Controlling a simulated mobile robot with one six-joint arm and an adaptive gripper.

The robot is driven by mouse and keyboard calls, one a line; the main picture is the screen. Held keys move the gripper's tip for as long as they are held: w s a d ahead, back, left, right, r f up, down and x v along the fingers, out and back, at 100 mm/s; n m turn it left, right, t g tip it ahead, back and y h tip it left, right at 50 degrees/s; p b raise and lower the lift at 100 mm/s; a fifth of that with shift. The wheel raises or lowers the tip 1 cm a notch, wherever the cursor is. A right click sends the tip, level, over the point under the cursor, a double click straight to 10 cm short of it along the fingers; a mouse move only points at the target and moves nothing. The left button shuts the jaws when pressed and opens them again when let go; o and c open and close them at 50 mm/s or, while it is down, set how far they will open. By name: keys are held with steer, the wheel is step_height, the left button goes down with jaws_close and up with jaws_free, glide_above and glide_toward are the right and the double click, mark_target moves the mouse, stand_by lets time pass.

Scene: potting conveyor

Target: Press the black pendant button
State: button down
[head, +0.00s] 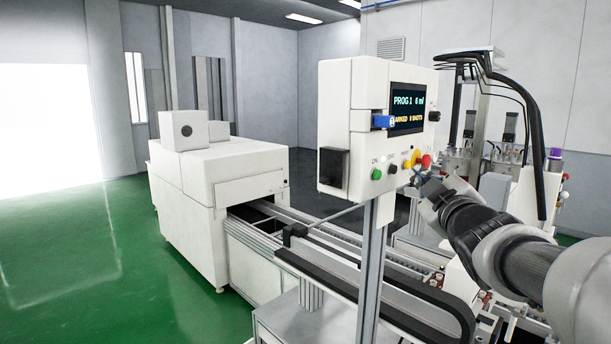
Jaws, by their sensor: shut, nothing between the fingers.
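The white pendant box (345,95) is mounted on a grey post. Its lower front carries a green button (376,174), a small black button (392,169) to the right of it, and a yellow button (416,157) and a red button (426,161) further right. My gripper (418,175) is shut and empty. It comes in from the right, with its tips just below the yellow and red buttons and to the right of the black button. The black button is in plain view, and the tips appear apart from it. I cannot tell the depth gap exactly.
The pendant has a lit screen (407,108) reading PROG 1 6 ml and a blue part (381,121) beside it. The conveyor (310,245) runs behind the post from a white machine (200,190). A black hose (540,130) hangs at right. Green floor (70,260) is clear at left.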

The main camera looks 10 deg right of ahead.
steer(key=shift+w+a+b, duration=0.4)
steer(key=shift+w+a, duration=0.2)
steer(key=shift+w, duration=0.15)
stand_by(1.0)
steer(key=shift+w+a+b, duration=0.25)
steer(key=shift+w+b, duration=0.1)
steer(key=shift+b, duration=0.1)
steer(key=shift+w+a+b, duration=0.3)
steer(key=shift+w+b, duration=0.05)
steer(key=shift+b, duration=0.15)
stand_by(0.5)
steer(key=shift+s+d, duration=0.15)
steer(key=shift+s+d+p, duration=0.4)
steer(key=shift+s+p, duration=0.15)
steer(key=shift+s, duration=0.05)
